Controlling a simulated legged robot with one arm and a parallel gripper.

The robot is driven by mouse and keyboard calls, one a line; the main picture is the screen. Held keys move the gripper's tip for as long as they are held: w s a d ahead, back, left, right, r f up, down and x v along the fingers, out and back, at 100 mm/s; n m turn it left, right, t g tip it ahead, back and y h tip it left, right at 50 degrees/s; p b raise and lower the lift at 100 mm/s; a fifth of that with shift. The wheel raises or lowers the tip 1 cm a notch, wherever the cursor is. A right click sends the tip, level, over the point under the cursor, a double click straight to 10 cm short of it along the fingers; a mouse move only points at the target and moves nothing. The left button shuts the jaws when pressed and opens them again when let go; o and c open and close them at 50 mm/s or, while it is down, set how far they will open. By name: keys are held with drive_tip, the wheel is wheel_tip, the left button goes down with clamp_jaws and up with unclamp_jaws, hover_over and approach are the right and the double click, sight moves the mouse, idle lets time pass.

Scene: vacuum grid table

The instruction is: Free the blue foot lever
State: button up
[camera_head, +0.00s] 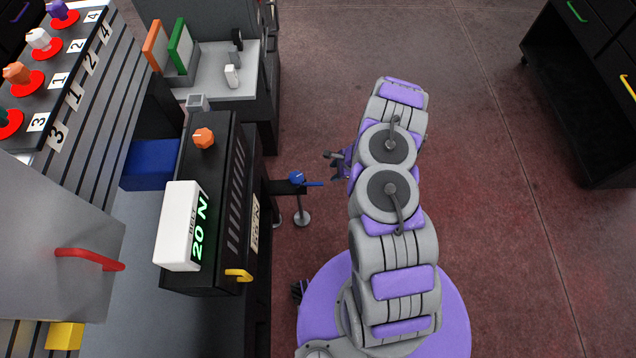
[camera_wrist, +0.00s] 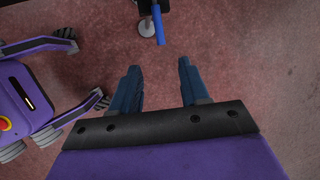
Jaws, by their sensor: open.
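The blue foot lever (camera_head: 313,184) sticks out to the right from the dark side of the bench, with a blue knob-like part at its left end. In the wrist view, the blue lever (camera_wrist: 158,27) is a short bar at the top, beyond my fingertips. My gripper (camera_head: 333,165) is just right of and above the lever in the head view, partly hidden by my arm. In the wrist view, my gripper (camera_wrist: 159,66) has its two dark fingers spread with bare floor between them. It is empty and apart from the lever.
A grey round foot (camera_head: 302,218) is below the lever. Open floor (camera_head: 500,230) lies right, with dark drawers (camera_head: 590,100) beyond.

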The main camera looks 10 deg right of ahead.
sight(317, 183)
drive_tip(key=b+x, duration=0.4)
drive_tip(key=x, duration=1.2)
drive_tip(key=shift+a+f+b, duration=0.25)
drive_tip(key=shift+b, duration=0.1)
clamp_jaws()
